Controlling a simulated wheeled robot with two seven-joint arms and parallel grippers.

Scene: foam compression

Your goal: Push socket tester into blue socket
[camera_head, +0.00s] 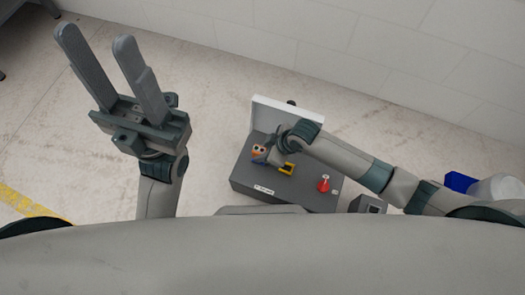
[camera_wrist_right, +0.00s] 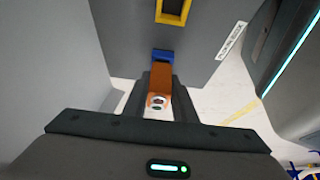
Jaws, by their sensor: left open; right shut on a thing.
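The orange socket tester (camera_wrist_right: 160,77), with a white end with dark spots, is between the fingers of my right gripper (camera_wrist_right: 160,95) in the right wrist view. Its far end meets the blue socket (camera_wrist_right: 162,55); I cannot tell how deep it sits. In the head view the tester shows as a small orange patch (camera_head: 258,150) beside my right gripper (camera_head: 268,152), over the left part of the grey box (camera_head: 250,180). The blue socket is hard to make out there. My left gripper (camera_head: 97,45) is open and empty, raised at the upper left, far from the box.
A yellow socket (camera_head: 287,168) is on the box right of the tester; it also shows in the wrist view (camera_wrist_right: 172,10). A red part (camera_head: 323,184) sits farther right. A white panel (camera_head: 262,115) stands behind. A blue object (camera_head: 460,182) is at far right.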

